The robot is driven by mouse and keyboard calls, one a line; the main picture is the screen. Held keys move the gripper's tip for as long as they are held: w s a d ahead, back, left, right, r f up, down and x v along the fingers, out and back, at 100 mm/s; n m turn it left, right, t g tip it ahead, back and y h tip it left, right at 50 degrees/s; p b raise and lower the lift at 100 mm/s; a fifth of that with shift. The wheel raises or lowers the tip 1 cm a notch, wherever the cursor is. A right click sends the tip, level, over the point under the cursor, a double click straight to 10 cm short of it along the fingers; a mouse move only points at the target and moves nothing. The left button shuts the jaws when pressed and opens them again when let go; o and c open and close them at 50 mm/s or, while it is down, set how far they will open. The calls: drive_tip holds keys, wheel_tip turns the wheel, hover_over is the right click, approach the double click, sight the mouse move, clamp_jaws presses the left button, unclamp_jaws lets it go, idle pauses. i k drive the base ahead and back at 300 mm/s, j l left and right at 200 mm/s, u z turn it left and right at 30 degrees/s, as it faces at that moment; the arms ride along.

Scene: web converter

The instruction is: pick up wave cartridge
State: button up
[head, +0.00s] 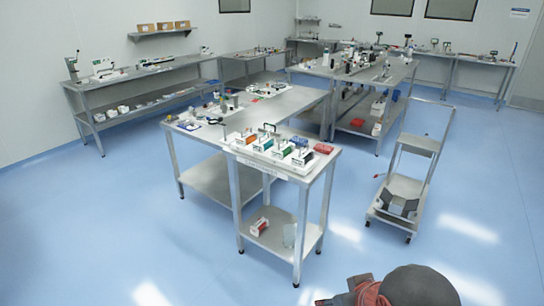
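Several small coloured cartridge-like pieces sit in a white rack (262,155) on the near end of the metal table. Which one is the wave cartridge I cannot tell at this size. Part of my own arm shows at the bottom edge, well short of the table. My gripper's fingers are not in view.
The near metal table (310,172) has a lower shelf holding a red-and-white item (259,226). A metal cart (405,187) stands to its right. Benches with equipment line the left wall and the back. The blue floor (110,240) is open at left and front.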

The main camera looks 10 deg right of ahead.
sight(269, 142)
drive_tip(key=i+j+z, duration=0.3)
drive_tip(key=i, duration=0.5)
drive_tip(key=i+j+z, duration=0.25)
drive_tip(key=i+j, duration=0.2)
drive_tip(key=i, duration=0.25)
drive_tip(key=i+j+z, duration=0.3)
drive_tip(key=i+j, duration=0.3)
drive_tip(key=i, duration=0.1)
